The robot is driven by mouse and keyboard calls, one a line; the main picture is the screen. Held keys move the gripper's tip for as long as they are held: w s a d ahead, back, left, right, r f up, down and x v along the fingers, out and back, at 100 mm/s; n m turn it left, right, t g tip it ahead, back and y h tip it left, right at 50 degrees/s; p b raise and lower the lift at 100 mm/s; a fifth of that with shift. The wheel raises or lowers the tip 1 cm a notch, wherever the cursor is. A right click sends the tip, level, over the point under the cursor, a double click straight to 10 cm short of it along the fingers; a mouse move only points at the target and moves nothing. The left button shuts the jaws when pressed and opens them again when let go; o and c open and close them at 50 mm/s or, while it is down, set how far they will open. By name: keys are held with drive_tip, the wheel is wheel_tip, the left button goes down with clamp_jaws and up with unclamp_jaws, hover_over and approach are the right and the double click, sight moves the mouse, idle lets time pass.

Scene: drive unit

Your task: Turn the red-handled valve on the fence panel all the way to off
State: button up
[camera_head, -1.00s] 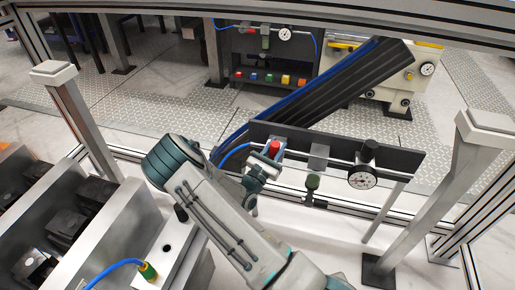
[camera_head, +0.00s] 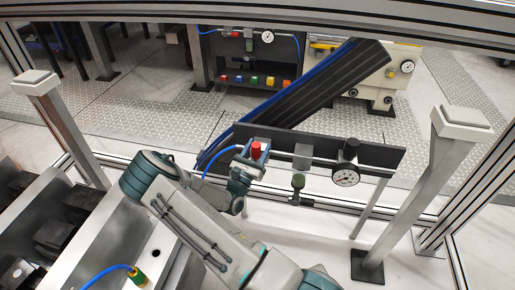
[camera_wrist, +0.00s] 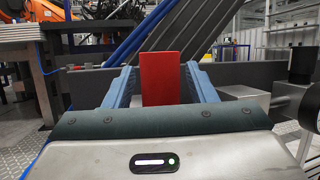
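The red valve handle (camera_head: 256,150) stands upright at the left part of the dark fence panel (camera_head: 375,153). In the wrist view the red handle (camera_wrist: 160,78) is a flat red block between my two blue-grey fingers. My gripper (camera_head: 255,152) reaches it from the front left. In the wrist view my gripper (camera_wrist: 160,75) is open, with a narrow gap showing on each side of the handle. The valve body below the handle is hidden by my gripper.
A pressure gauge (camera_head: 345,177) with a black knob and a grey block (camera_head: 302,156) sit on the pipe to the right. A blue hose (camera_head: 218,168) runs to the valve's left. A grey post (camera_head: 435,175) stands at the right.

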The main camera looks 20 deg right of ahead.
drive_tip(key=shift+r, duration=0.1)
drive_tip(key=v, duration=1.4)
drive_tip(key=shift+p, duration=0.45)
